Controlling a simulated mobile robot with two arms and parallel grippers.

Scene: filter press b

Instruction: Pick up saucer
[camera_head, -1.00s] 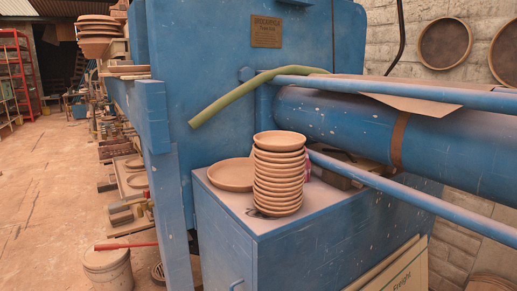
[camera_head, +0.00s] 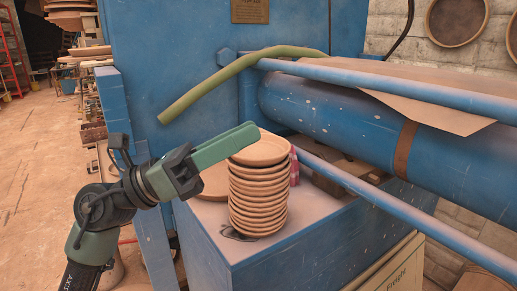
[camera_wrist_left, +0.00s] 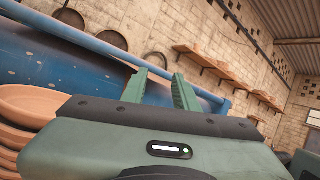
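A tall stack of tan clay saucers stands on the blue cabinet top (camera_head: 330,222); the top saucer (camera_head: 268,151) lies level, its left rim partly behind my gripper in the head view. The stack also shows at the left edge of the left wrist view, its top saucer (camera_wrist_left: 28,103) cut off by the frame. My left gripper (camera_head: 252,133) comes in from the left, its green fingers at the top saucer's upper left. In the left wrist view its two fingers (camera_wrist_left: 158,76) stand apart with nothing between them. I cannot tell whether it touches the saucer. My right gripper is out of view.
A wider clay dish (camera_head: 213,183) sits left of the stack, partly hidden by my arm. A green hose (camera_head: 215,80) hangs above. Blue press bars (camera_head: 375,188) and a large blue cylinder (camera_head: 340,118) run close behind and right of the stack.

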